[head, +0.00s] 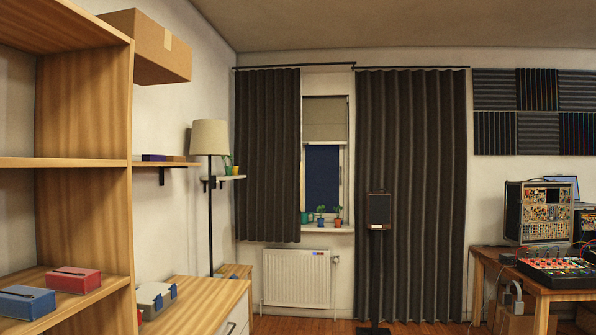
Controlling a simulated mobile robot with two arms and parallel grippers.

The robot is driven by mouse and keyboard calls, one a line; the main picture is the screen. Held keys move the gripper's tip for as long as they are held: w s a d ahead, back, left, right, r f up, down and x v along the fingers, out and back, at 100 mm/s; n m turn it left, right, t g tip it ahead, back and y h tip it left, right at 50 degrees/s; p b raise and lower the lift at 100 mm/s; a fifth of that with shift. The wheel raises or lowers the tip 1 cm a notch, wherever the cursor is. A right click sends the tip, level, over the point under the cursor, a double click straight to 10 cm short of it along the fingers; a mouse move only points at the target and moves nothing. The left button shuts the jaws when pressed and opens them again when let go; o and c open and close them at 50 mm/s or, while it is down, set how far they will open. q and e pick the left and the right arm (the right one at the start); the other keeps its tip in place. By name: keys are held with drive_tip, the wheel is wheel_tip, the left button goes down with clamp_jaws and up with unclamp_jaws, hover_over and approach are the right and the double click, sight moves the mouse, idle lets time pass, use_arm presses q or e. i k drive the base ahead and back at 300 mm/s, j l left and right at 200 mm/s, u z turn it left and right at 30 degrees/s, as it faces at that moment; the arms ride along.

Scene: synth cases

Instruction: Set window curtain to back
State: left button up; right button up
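The window curtain shows as two dark grey pleated panels hanging from rods at the far wall. The right panel (415,200) is longer and reaches close to the floor. Between them is a gap with the window (323,185), which has a beige blind (325,119) pulled part way down and dark blue glass below. Neither of my grippers is in view.
Wooden shelves (84,150) with small boxes fill the left side. A floor lamp (209,138) and a wooden cabinet (200,300) stand near the left wall. The speaker (379,208) stands before the curtain. A desk (545,292) with electronic gear is at right. Some wooden floor shows between.

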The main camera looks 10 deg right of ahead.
sight(297, 165)
drive_tip(key=i+l+z, duration=0.35)
drive_tip(key=i, duration=0.6)
drive_tip(key=i+z, duration=0.3)
drive_tip(key=i, duration=2.8)
drive_tip(key=i+l+u, duration=0.15)
drive_tip(key=i+u, duration=0.25)
drive_tip(key=i, duration=0.25)
drive_tip(key=i+l+u, duration=0.45)
drive_tip(key=i, duration=0.2)
drive_tip(key=i+l+u, duration=0.4)
drive_tip(key=i+l, duration=0.15)
drive_tip(key=i, duration=0.05)
